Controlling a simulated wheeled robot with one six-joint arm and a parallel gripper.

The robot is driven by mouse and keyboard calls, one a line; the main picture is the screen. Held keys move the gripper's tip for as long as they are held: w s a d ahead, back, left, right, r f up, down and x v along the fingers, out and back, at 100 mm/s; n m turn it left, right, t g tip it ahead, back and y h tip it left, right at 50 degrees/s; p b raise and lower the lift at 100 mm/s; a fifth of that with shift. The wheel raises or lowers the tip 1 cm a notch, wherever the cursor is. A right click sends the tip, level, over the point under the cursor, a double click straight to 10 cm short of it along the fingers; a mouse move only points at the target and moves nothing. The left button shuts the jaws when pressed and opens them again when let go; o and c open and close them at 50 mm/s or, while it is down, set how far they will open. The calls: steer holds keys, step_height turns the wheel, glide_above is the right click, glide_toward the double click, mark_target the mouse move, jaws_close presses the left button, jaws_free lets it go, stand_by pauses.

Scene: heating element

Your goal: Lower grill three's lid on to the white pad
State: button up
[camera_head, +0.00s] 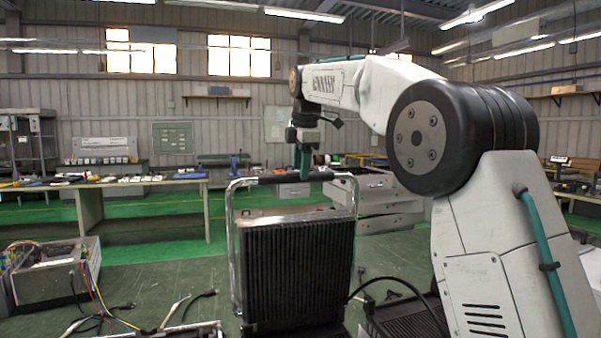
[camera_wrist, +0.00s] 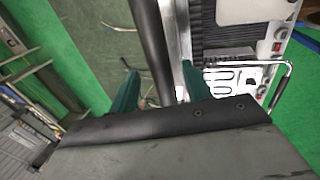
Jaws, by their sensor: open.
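A grill lid (camera_head: 297,265) with a dark ribbed plate stands upright in the middle of the head view. A tall chrome frame rises above it, topped by a black handle bar (camera_head: 268,180). My gripper (camera_head: 303,168) hangs pointing down at the middle of this bar. In the wrist view the teal fingers (camera_wrist: 160,72) are apart, with the black bar (camera_wrist: 150,35) running between them. Whether either finger touches it I cannot tell. A white panel with dark looped shapes (camera_wrist: 235,78) lies right of the fingers; I cannot tell whether it is the white pad.
A box with coloured wires (camera_head: 60,275) stands at the left, with loose cables (camera_head: 170,312) on the green surface near it. A dark ribbed unit (camera_head: 405,315) is close at the lower right. A bench (camera_head: 140,185) with small items stands behind.

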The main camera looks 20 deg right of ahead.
steer(key=shift+x, duration=1.1)
jaws_close()
